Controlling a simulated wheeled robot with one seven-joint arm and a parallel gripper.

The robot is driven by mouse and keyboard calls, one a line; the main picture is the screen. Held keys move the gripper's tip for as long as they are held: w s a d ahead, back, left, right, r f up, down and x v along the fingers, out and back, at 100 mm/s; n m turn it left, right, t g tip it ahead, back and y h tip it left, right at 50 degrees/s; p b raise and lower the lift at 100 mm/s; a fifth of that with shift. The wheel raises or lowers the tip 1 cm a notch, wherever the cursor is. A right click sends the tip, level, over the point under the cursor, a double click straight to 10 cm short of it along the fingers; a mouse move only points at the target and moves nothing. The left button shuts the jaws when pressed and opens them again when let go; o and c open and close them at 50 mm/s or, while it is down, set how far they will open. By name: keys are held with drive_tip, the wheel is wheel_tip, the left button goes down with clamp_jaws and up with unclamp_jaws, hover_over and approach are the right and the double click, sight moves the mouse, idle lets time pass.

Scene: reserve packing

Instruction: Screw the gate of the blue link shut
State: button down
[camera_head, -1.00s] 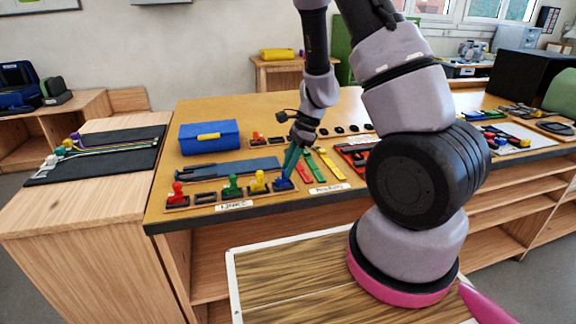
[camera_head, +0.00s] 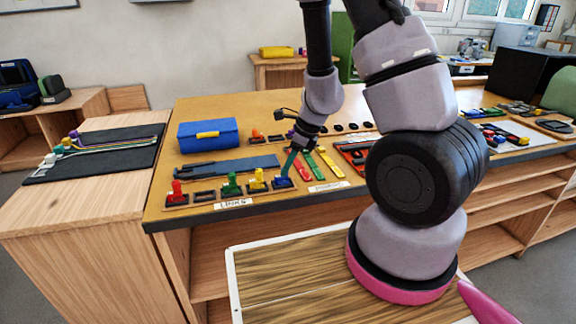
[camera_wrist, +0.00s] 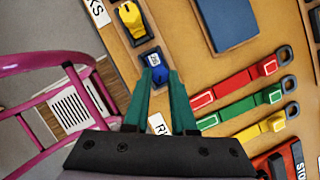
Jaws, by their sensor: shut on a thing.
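The blue link (camera_head: 282,182) sits at the right end of a row of coloured links at the front left of the bench. In the wrist view the blue link (camera_wrist: 158,70) sits in its dark holder, between the tips of my gripper's teal fingers. My gripper (camera_wrist: 162,76) is shut on the blue link; in the head view my gripper (camera_head: 288,174) comes down on it from above. The link's gate is partly hidden by the fingers, and I cannot tell how far it is screwed.
Yellow (camera_head: 256,182), green (camera_head: 231,185) and red (camera_head: 177,194) links stand to the left. Red, green and yellow straps (camera_head: 330,163) lie close on the right. A blue box (camera_head: 208,135) and a dark blue flat piece (camera_head: 240,166) lie behind the row.

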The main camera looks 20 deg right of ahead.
drive_tip(key=c, duration=0.7)
unclamp_jaws()
drive_tip(key=shift+o, duration=0.2)
